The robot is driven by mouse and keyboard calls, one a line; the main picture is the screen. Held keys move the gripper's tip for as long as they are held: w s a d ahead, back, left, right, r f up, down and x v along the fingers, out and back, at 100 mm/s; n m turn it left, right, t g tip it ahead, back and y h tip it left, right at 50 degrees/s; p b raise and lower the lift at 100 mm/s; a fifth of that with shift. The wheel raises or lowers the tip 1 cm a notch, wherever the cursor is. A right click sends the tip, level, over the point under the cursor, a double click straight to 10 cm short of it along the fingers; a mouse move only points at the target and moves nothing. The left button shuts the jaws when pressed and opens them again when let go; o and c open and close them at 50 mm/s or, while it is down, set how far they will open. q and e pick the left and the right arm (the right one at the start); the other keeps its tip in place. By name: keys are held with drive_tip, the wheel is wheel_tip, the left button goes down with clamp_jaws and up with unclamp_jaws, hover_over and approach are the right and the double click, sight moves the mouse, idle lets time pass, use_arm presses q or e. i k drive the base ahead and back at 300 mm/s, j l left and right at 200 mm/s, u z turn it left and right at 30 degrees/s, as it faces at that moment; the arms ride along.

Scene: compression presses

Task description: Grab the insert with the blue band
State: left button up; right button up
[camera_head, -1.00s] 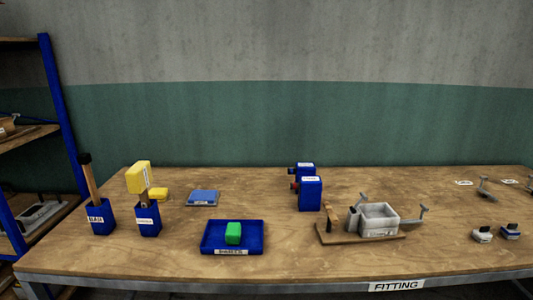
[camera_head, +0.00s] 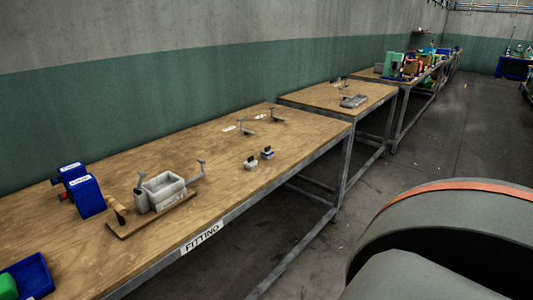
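Two small inserts with dark tops sit side by side on the right part of the fitting table. The one farther right, the insert with the blue band (camera_head: 267,154), shows blue around its lower part. The other, a pale grey insert (camera_head: 250,163), stands just to its left, nearer the front edge. Both are small in view. Neither of my grippers is in view, and nothing is touching the inserts.
The fitting table (camera_head: 240,196) holds a grey box fixture on a board (camera_head: 160,191), blue bins (camera_head: 85,196), a blue tray (camera_head: 36,276) and small metal clamps (camera_head: 246,129). More tables (camera_head: 345,94) stand beyond. A grey part of my body covers the lower right. Floor (camera_head: 430,145) is clear.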

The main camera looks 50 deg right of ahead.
sight(268, 153)
drive_tip(key=z, duration=1.55)
drive_tip(key=i+l, duration=0.5)
